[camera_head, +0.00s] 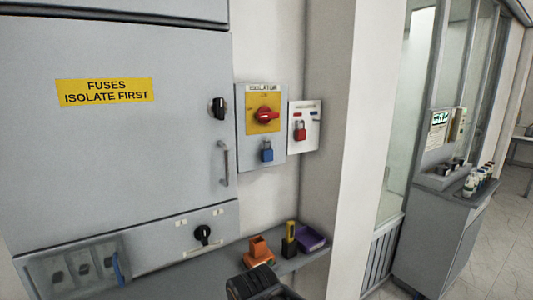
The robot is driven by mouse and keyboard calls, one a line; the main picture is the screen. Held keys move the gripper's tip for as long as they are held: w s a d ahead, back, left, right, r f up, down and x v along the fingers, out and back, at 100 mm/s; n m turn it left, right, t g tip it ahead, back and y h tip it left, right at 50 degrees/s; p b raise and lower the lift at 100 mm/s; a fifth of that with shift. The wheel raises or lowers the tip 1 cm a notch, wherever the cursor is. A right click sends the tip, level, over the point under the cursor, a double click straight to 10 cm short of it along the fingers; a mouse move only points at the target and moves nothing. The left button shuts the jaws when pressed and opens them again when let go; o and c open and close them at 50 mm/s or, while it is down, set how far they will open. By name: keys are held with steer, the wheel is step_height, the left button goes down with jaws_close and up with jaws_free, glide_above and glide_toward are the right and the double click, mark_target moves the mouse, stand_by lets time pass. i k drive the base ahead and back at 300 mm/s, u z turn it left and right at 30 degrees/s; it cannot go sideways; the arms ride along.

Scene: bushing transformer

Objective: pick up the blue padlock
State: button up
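The blue padlock (267,152) hangs upright on the lower part of the grey isolator box (277,121), below the red rotary handle (266,116) on its yellow plate. Nothing covers the padlock in this view. A dark, rounded part at the bottom edge seems to be my arm, well below the padlock. My gripper's fingers do not show, so its hold is not visible.
A red padlock (300,133) hangs on the white panel (305,124) to the right. The grey shelf (224,265) below holds an orange object (259,251), a black-and-yellow item (290,241) and a purple tray (311,238). A wall corner juts out right.

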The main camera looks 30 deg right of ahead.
mark_target(268, 154)
steer(key=u, duration=0.55)
steer(key=i, duration=0.65)
steer(key=z, duration=1.35)
